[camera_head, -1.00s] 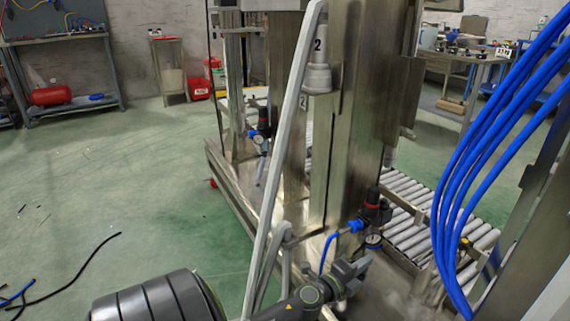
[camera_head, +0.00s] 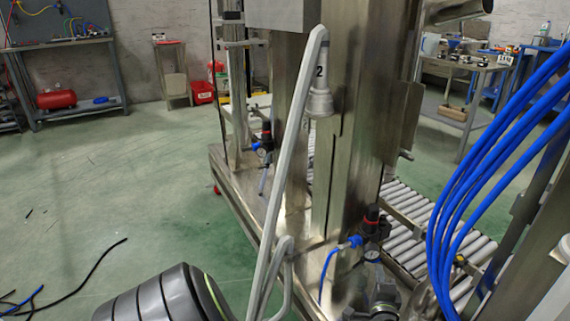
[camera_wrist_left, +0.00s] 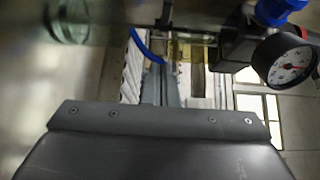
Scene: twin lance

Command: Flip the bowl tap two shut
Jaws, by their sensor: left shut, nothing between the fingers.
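A pale grey fitting marked 2 (camera_head: 320,90) hangs on the steel column in the head view. A long pale grey bar (camera_head: 284,155) slants from its top down to the lower edge, with a bent pipe (camera_head: 283,262) beside it. I cannot tell which part is the tap's handle. My right gripper is not in view.
A red-capped regulator (camera_head: 371,222) stands close above my left gripper, and a pressure gauge (camera_wrist_left: 284,60) fills the upper right of the wrist view. Blue hoses (camera_head: 470,170) hang at right. A roller conveyor (camera_head: 415,230) lies behind. Green floor (camera_head: 120,190) is mostly free at left.

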